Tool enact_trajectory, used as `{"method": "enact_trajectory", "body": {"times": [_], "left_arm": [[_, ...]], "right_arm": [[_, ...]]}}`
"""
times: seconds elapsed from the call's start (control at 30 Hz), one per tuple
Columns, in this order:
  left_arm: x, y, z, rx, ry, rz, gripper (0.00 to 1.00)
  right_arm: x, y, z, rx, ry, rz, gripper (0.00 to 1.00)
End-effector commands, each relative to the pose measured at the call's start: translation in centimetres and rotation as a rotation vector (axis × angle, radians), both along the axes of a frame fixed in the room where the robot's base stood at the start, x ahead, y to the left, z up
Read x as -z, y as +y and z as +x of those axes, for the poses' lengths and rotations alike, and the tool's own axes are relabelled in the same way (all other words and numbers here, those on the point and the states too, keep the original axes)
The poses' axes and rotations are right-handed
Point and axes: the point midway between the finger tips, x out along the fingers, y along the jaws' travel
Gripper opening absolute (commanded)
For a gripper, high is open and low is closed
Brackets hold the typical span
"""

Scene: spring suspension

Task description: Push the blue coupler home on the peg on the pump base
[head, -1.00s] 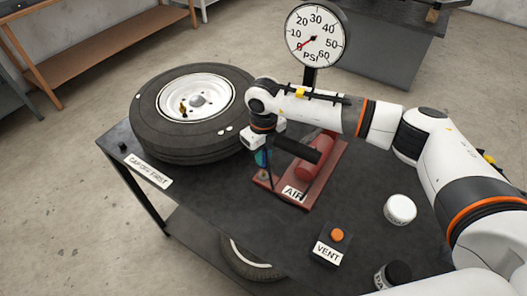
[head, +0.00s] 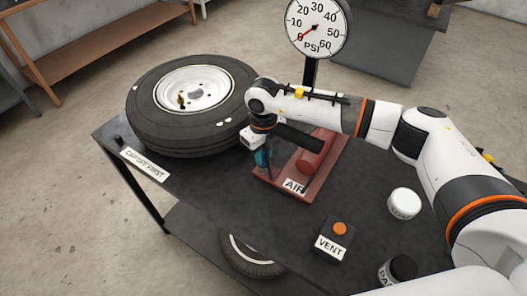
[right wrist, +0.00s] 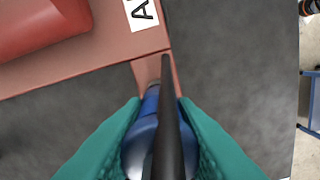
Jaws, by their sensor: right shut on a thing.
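The blue coupler (right wrist: 150,106) sits between the teal fingers of my right gripper (right wrist: 160,150), which is shut on it. A black hose (right wrist: 167,115) crosses in front of the coupler and hides part of it. The coupler's narrow end points at a small tab on the edge of the red pump base (right wrist: 95,66). The peg cannot be made out clearly, so I cannot tell how far the coupler is on it. In the head view my right gripper (head: 262,157) is at the left edge of the pump base (head: 292,188). My left gripper is not in view.
A tire (head: 152,128) lies on the dark table left of the gripper. A pressure gauge (head: 316,28) stands behind, its needle near 0. The VENT box (head: 331,245), a white round cap (head: 404,203) and a dark jar (head: 400,268) are nearer.

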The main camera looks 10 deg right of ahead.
Motion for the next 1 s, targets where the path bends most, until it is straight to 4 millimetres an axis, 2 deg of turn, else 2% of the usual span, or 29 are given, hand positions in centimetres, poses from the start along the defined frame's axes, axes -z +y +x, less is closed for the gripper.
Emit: {"method": "enact_trajectory", "body": {"times": [0.93, 0.97, 1.0], "left_arm": [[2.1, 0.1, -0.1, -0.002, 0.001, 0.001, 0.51], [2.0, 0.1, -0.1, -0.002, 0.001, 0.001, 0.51], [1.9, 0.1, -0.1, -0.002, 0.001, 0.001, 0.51]], "right_arm": [[2.4, 0.0, 0.0, 0.000, 0.000, 0.000, 0.00], [2.3, 0.0, 0.0, 0.000, 0.000, 0.000, 0.30], [2.3, 0.0, 0.0, 0.000, 0.000, 0.000, 0.37]]}}
